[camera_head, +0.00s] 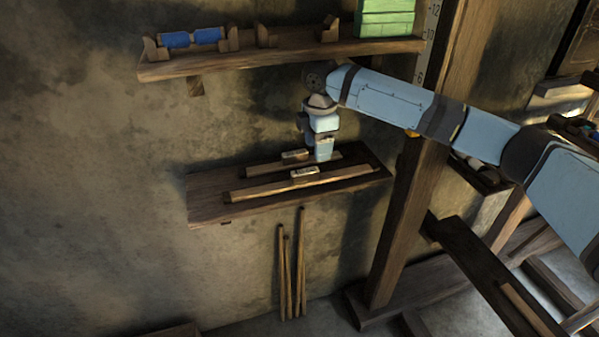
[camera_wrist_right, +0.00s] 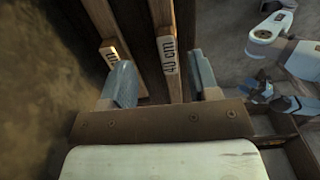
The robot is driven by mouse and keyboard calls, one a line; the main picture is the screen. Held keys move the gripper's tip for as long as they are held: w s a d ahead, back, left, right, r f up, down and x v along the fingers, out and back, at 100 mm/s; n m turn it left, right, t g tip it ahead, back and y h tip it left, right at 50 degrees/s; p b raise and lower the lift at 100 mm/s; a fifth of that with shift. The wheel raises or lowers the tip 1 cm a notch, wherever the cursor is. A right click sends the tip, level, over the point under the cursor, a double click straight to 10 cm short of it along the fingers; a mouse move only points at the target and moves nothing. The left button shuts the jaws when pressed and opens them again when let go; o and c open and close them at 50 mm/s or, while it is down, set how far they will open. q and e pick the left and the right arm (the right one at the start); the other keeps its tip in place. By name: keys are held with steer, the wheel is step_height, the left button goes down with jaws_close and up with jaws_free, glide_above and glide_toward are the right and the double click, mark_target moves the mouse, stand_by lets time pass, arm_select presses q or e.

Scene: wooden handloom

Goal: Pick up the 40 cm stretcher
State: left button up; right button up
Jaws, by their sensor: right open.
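The 40 cm stretcher (camera_head: 345,178) is the front, longer wooden bar lying on the lower wall shelf, with a pale label on it. In the right wrist view the 40 cm stretcher (camera_wrist_right: 168,55) runs between my open fingers, its label readable. My right gripper (camera_head: 322,158) hangs pointing down just above the shelf, and its two fingers (camera_wrist_right: 163,82) stand on either side of the bar with gaps. It holds nothing. How far above the bar the fingertips are is hard to tell.
A second, shorter labelled bar (camera_head: 262,170) lies behind, closer to the wall, outside my fingers. The upper shelf (camera_head: 280,58) holds blue rolls (camera_head: 192,38) and a green stack (camera_head: 385,18). A loom post (camera_head: 405,215) stands right of the lower shelf (camera_head: 208,205). Thin sticks (camera_head: 290,270) lean below.

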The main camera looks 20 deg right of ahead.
mark_target(318, 170)
steer(key=shift+s+f, duration=0.25)
steer(key=shift+f, duration=1)
step_height(318, 170, down, 4)
steer(key=shift+s+d+f+b, duration=0.1)
steer(key=shift+s+f+b, duration=0.1)
steer(key=shift+b, duration=0.4)
steer(key=shift+w+f, duration=0.15)
steer(key=shift+f, duration=0.05)
arm_select(q)
steer(key=shift+s+f, duration=0.7)
steer(key=shift+s, duration=0.15)
arm_select(e)
jaws_close()
steer(key=shift+r, duration=0.2)
